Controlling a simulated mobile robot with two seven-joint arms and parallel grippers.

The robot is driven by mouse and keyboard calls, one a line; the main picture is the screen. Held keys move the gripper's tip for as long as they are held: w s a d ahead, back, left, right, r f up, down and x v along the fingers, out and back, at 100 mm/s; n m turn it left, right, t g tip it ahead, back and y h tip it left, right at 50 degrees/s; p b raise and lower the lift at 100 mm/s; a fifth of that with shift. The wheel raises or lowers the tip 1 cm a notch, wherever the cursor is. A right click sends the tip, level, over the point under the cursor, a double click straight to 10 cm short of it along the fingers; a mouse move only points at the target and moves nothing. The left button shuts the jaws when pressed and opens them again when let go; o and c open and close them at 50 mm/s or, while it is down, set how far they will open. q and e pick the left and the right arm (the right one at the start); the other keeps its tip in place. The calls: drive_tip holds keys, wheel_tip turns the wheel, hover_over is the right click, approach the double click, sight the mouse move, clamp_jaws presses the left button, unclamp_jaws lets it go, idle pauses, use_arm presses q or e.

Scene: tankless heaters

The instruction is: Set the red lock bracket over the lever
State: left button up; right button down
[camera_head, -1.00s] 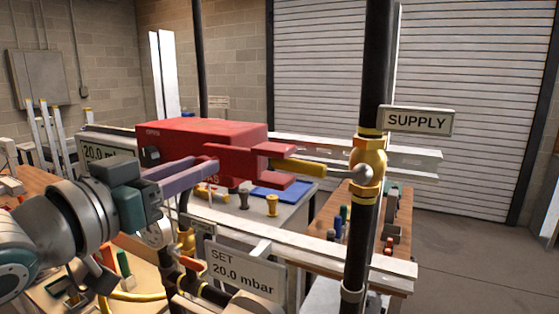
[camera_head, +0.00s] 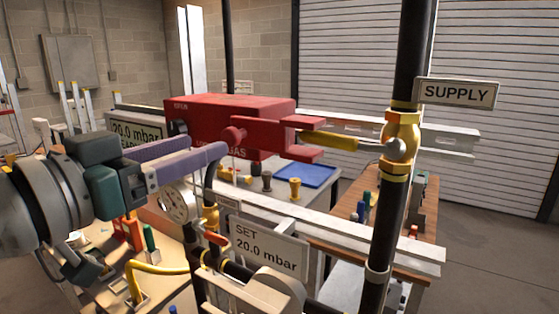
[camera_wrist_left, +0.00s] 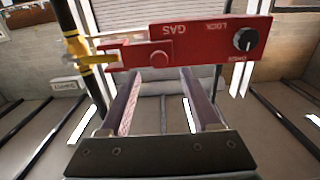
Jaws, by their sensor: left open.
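The red lock bracket (camera_head: 265,112) is a long box with a forked end and a round red knob. Its fork straddles the yellow lever (camera_head: 330,140) of the brass valve (camera_head: 402,135) on the black supply pipe. In the wrist view the bracket (camera_wrist_left: 195,45) shows a dark dial, and its fork lies around the lever's end. My left gripper (camera_head: 217,153) is open and empty, with its purple fingers apart and just short of the bracket. In the wrist view the bracket lies beyond both fingertips (camera_wrist_left: 158,78). My right gripper is not in view.
A SUPPLY sign (camera_head: 457,92) stands right of the valve. A white rail (camera_head: 350,240) and a 20.0 mbar sign (camera_head: 268,248) are below. A round gauge (camera_head: 178,203) sits beneath the left fingers. Benches with a blue tray (camera_head: 305,175) and tools lie behind.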

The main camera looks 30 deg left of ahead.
use_arm(q)
drive_tip(key=shift+s+a+b, duration=0.15)
drive_tip(key=shift+s+b, duration=0.45)
drive_tip(key=shift+s, duration=1.9)
drive_tip(key=s+d+f+g+y, duration=0.1)
drive_tip(key=s+d+f+g, duration=0.3)
drive_tip(key=s+f+g, duration=0.45)
drive_tip(key=s+d+f+g, duration=0.4)
drive_tip(key=f+g, duration=0.1)
drive_tip(key=f, duration=0.6)
wheel_tip(320, 180, up, 21)
drive_tip(key=s+m+p, duration=0.1)
drive_tip(key=s+p, duration=0.1)
drive_tip(key=p, duration=1.9)
drive_tip(key=shift+s+d+r+g+p, duration=0.25)
drive_tip(key=shift+d+g+p, duration=0.1)
drive_tip(key=shift+g, duration=0.1)
